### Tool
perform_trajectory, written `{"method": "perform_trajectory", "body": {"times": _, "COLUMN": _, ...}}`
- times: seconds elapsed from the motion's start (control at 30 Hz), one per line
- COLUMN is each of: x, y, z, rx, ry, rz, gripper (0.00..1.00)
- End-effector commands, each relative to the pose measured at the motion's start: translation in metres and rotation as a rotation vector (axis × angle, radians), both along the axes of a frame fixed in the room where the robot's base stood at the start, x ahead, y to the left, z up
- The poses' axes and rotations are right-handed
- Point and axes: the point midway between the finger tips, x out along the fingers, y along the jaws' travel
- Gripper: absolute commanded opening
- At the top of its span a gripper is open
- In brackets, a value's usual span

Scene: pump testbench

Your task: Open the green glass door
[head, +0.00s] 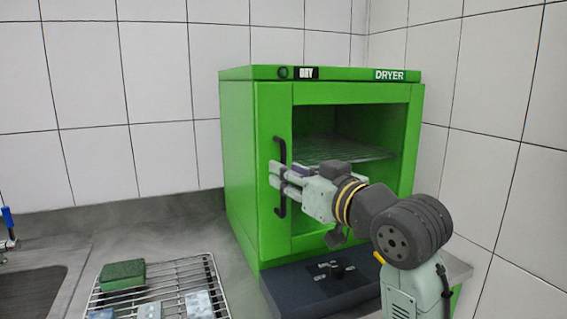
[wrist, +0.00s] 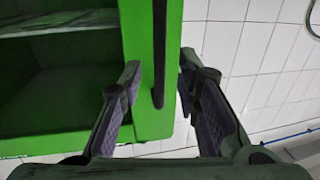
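The green dryer (head: 240,170) stands on the counter in the corner in the head view. Its green-framed glass door (head: 350,93) faces me and looks shut; a rack shows behind it. A black vertical bar handle (head: 282,208) is on the door's left side. My gripper (head: 276,177) is at the middle of this handle. In the wrist view, my gripper (wrist: 159,80) is open, with one finger on each side of the handle (wrist: 159,50). Gaps show between the fingers and the bar. My arm hides the lower right of the door.
A wire rack (head: 212,270) with a green sponge-like block (head: 122,274) and several pale blocks lies at the front left. A sink (head: 30,295) is at far left. Tiled walls close the back and right.

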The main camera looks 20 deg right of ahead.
Motion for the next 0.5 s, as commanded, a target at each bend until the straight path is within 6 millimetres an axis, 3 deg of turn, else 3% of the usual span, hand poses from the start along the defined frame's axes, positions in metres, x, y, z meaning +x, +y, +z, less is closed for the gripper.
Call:
{"method": "perform_trajectory", "body": {"times": 0.2, "x": 0.022, "y": 0.005, "z": 0.001, "rx": 0.002, "ry": 0.001, "rz": 0.001, "gripper": 0.30}}
{"method": "perform_trajectory", "body": {"times": 0.5, "x": 0.025, "y": 0.006, "z": 0.000, "rx": 0.001, "ry": -0.001, "rz": 0.000, "gripper": 0.30}}
